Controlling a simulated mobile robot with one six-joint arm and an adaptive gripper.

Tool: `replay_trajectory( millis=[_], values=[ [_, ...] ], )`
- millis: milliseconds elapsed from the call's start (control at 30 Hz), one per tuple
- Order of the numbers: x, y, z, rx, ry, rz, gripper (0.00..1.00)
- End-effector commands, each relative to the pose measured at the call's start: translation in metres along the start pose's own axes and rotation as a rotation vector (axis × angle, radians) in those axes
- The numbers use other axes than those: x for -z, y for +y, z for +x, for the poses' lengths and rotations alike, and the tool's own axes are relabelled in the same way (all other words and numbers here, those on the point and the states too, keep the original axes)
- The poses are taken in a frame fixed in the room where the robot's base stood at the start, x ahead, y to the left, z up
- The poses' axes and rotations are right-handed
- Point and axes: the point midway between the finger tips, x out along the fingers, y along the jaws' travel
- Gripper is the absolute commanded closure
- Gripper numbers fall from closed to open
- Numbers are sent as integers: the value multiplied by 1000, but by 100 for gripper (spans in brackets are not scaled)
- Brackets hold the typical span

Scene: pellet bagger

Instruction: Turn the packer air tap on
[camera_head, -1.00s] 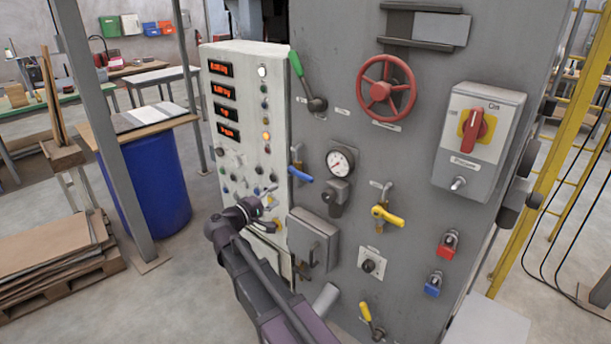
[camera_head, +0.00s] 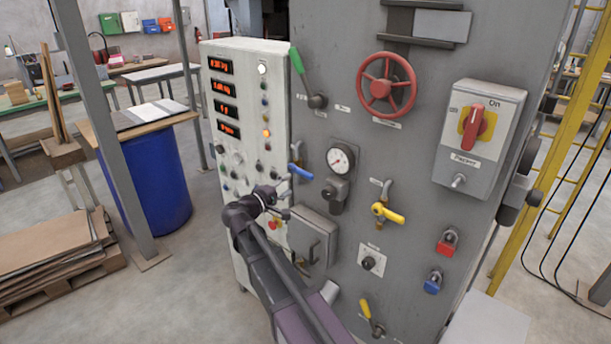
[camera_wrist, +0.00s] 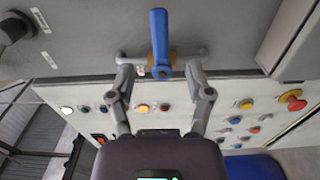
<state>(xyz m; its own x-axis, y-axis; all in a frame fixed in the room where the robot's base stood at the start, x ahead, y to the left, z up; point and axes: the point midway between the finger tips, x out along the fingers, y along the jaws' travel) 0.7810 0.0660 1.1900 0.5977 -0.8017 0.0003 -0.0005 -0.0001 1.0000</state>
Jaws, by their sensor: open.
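A blue-handled tap (camera_head: 300,172) is on the left part of the grey machine front. Its handle points right and slightly down in the head view. In the wrist view the blue handle (camera_wrist: 159,40) stands ahead of my gripper (camera_wrist: 159,72), between the lines of its two spread fingers. My gripper (camera_head: 284,198) is open and empty, just below and left of the handle in the head view. I cannot tell whether a finger touches the tap. A yellow-handled tap (camera_head: 387,213) is further right, and another yellow handle (camera_head: 366,309) is lower down. The small tap labels are unreadable.
A grey box (camera_head: 312,240) juts out below the blue tap. A pressure gauge (camera_head: 340,158) is right of it, and a green lever (camera_head: 297,62) is above. The button panel (camera_head: 245,110) stands left. A red handwheel (camera_head: 386,85) and switch box (camera_head: 478,138) are higher right.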

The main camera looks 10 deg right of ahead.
Motion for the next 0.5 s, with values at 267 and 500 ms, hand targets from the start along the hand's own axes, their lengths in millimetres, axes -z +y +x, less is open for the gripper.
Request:
replay_trajectory(
  millis=[267,500],
  values=[
    [1,0,43,0,-2,0,34],
    [1,0,72,0,-1,0,34]
  ],
)
